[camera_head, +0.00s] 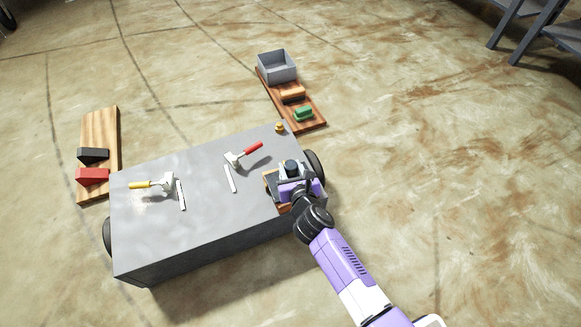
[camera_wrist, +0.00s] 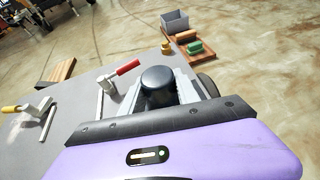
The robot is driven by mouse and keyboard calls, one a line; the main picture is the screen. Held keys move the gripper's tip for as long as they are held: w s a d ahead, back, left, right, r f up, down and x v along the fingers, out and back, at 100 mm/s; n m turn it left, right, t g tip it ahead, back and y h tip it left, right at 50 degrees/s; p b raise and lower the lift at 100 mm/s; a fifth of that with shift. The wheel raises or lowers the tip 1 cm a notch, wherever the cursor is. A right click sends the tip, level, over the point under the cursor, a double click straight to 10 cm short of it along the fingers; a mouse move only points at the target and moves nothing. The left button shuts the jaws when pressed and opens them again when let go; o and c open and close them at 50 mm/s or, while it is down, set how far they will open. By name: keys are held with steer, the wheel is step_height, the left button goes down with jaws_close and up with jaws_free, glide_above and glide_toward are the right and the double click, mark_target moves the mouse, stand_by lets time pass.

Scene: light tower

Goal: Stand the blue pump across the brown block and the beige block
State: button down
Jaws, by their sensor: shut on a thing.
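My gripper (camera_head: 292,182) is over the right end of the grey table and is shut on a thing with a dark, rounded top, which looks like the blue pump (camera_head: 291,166). In the wrist view the pump's dark cap (camera_wrist: 157,82) rises between light grey parts, beyond the black edge of my purple hand. Its lower part is hidden. A brown wooden piece (camera_head: 269,182) shows at the left of my gripper, perhaps the brown block. I cannot pick out the beige block, and I cannot tell whether the pump touches any block.
A red-handled tool (camera_head: 250,152) and a yellow-handled tool (camera_head: 152,184) lie on the grey table (camera_head: 160,240), with white strips beside them. A small orange knob (camera_head: 280,127) is at the back corner. Wooden boards with coloured blocks and a grey bin (camera_head: 277,66) are beyond the table.

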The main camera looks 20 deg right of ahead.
steer(key=c, duration=0.9)
jaws_free()
steer(key=shift+r, duration=0.35)
steer(key=p+v, duration=0.5)
steer(key=v, duration=0.7)
steer(key=shift+r, duration=0.15)
